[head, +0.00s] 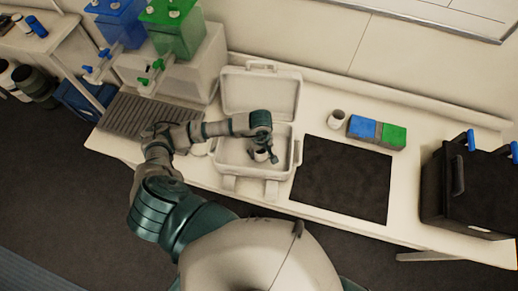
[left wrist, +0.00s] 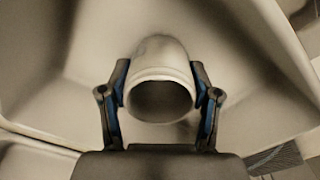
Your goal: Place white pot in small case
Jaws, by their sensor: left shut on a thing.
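The small case (head: 229,151) stands open on the table, its lid (head: 259,92) raised at the back. My left gripper (head: 265,157) is over the case's inside and shut on the white pot (head: 260,155). In the left wrist view the white pot (left wrist: 161,88) sits between the two fingers of the left gripper (left wrist: 160,98), its round dark opening toward the camera. Pale case walls surround it there. I cannot tell whether the pot touches the case floor. My right gripper is not in view.
A second white pot (head: 336,117) stands right of the case, beside blue (head: 362,128) and green (head: 393,136) blocks. A black mat (head: 342,178) lies in front of them. A black box (head: 468,190) stands far right. Blue (head: 122,22) and green (head: 176,30) containers stand back left.

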